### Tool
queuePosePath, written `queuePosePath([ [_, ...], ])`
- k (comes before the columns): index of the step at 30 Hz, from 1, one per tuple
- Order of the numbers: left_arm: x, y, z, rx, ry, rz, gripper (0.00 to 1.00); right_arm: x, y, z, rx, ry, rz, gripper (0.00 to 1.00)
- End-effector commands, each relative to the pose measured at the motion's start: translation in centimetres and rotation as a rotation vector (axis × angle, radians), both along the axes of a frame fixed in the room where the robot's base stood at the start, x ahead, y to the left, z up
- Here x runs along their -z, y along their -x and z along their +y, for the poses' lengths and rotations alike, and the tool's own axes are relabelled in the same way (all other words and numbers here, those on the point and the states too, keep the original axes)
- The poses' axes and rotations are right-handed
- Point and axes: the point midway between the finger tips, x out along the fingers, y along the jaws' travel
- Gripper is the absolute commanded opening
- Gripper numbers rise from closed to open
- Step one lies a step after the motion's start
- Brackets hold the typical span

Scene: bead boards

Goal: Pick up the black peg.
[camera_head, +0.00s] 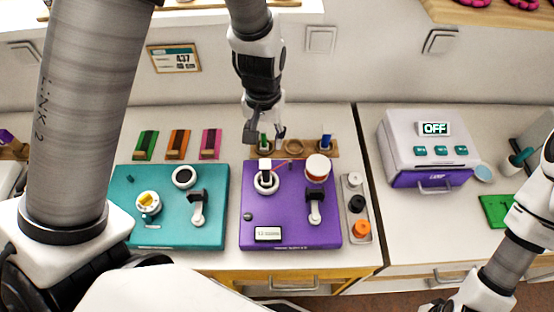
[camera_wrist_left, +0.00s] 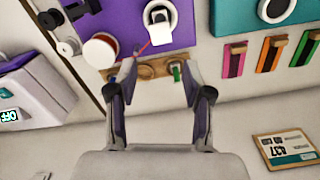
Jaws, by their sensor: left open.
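The black peg (camera_head: 357,203) stands in a narrow grey tray (camera_head: 349,232) to the right of the purple board (camera_head: 290,215), between a light grey peg (camera_head: 354,180) and an orange one (camera_head: 361,228). My left gripper (camera_head: 265,133) is open and empty, behind the purple board over a wooden rack, to the left of and farther back than the black peg. In the left wrist view, its spread fingers (camera_wrist_left: 160,75) frame the rack, with a green peg (camera_wrist_left: 176,70) in it. My right arm enters at the right; its gripper is not clearly seen.
A teal board (camera_head: 170,225) lies left of the purple one. The wooden rack (camera_head: 293,148) also holds a blue peg (camera_head: 326,141). A white box with an OFF display (camera_head: 424,150) stands at the right.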

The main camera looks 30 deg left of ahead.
Motion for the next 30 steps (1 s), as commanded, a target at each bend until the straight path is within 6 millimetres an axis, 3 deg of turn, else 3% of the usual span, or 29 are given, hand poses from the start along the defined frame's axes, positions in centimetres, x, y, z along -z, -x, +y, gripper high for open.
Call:
queuePosePath([
  [1,1.8,0.1,0.0,0.0,0.0,0.0,0.5,1.8,0.1,0.0,0.0,0.0,0.002,0.4],
  [3,3.0,0.1,0.0,0.0,0.0,0.0,0.5,3.0,0.1,0.0,0.0,0.0,0.002,0.4],
  [11,6.7,0.1,0.0,0.0,0.0,0.0,0.5,6.7,0.2,0.0,0.0,0.0,0.003,0.4],
  [20,9.9,0.4,0.0,-0.001,0.0,0.004,0.5,6.1,0.1,0.0,0.0,0.0,0.001,0.4],
  [27,14.0,0.8,-0.1,-0.001,-0.001,0.002,0.5,6.1,0.1,0.0,0.0,0.0,0.002,0.4],
  [30,14.4,0.8,-0.1,0.0,-0.001,0.0,0.5,6.1,0.1,0.0,0.0,0.0,0.002,0.4],
])
